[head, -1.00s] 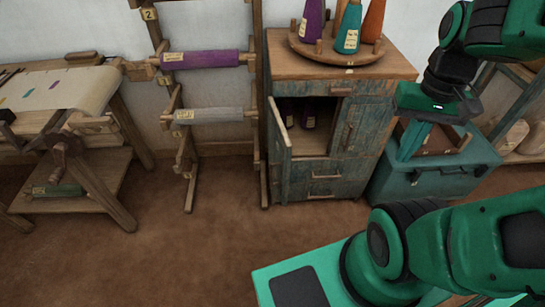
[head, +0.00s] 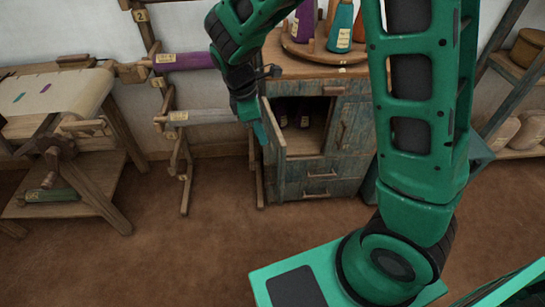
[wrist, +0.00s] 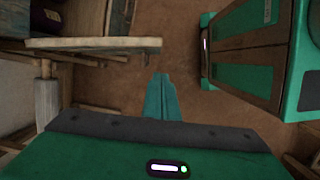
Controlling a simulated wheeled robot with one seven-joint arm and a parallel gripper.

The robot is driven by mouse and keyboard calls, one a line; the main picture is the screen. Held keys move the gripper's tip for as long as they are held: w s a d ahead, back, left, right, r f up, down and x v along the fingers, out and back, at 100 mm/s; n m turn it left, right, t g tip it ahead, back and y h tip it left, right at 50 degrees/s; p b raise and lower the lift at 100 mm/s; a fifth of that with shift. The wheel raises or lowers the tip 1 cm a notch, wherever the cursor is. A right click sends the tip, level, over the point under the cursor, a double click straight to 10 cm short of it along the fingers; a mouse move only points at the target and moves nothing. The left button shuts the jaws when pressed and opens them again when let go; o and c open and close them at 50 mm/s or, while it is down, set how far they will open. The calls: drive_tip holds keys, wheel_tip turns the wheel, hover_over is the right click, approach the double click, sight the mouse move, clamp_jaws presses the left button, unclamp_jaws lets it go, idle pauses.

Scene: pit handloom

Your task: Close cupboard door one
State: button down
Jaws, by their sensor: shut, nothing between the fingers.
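The weathered blue-brown cupboard (head: 318,188) stands against the wall. Its left door (head: 274,138) is swung open toward me, seen nearly edge-on, and dark bottles show inside. The right door (head: 352,130) is closed. I cannot read a number on either door. My gripper (head: 261,134) points down, shut and empty, at the left, outer side of the open door. In the wrist view its closed teal fingers (wrist: 160,84) hang over the floor, and a pale wooden edge (wrist: 95,43), apparently the open door, lies just beyond them. Whether they touch it is unclear.
Bottles and cones stand on a round tray (head: 300,49) on the cupboard top. A rack with a purple roll (head: 188,61) and a grey roll (head: 205,116) stands left of the door. Brown floor (head: 200,240) in front is clear. My arm hides the teal chest's area.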

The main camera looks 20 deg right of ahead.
drive_tip(key=d+f+n, duration=0.1)
drive_tip(key=d+f, duration=0.3)
drive_tip(key=f, duration=0.7)
idle(0.3)
drive_tip(key=shift+s+f+n, duration=0.1)
drive_tip(key=shift+s+n, duration=0.05)
drive_tip(key=shift+n, duration=0.15)
